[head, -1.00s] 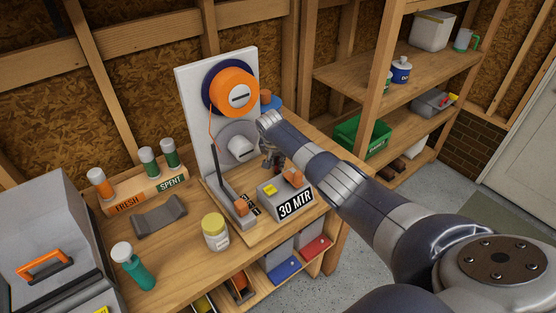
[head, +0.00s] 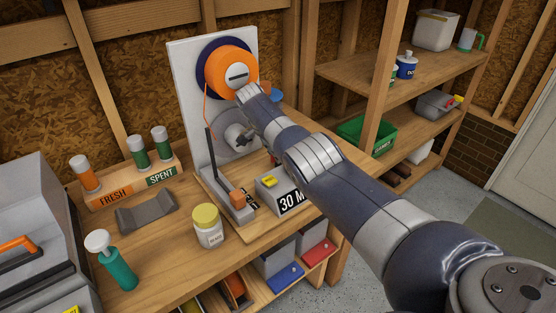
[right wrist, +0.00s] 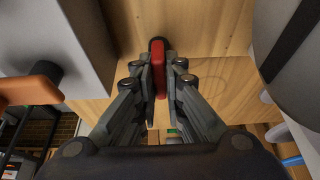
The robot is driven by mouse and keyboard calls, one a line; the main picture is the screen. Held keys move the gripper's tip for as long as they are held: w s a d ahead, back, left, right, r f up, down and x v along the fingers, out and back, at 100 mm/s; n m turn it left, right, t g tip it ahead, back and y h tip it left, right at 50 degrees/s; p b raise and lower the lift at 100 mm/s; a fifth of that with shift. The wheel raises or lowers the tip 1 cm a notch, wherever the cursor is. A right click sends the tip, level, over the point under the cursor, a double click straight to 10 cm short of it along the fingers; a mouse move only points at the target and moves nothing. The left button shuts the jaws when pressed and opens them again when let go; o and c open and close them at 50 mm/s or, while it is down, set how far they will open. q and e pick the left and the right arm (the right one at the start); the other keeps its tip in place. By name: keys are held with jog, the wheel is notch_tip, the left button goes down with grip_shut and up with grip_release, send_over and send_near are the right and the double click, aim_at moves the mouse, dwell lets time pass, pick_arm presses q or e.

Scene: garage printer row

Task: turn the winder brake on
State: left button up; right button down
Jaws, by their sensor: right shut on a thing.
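The winder (head: 185,110) is a white upright panel with an orange spool (head: 226,74) on top and a grey reel below it. A red lever (right wrist: 158,78) with a dark top stands on the wooden base in the right wrist view. A small bit of red shows beside my arm in the head view (head: 273,160). My right gripper (right wrist: 160,72) is shut on the red lever, one finger on each side. In the head view my wrist hides the fingers and most of the lever. My left gripper is not in view.
A dark bar (head: 212,155) and an orange block (head: 237,197) are at the winder's front. A jar (head: 208,225) stands left of them.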

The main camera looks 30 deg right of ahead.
dwell(0.3)
jog(key=c, duration=1.7)
grip_release()
jog(key=v, duration=1.2)
jog(key=shift+w, duration=0.1)
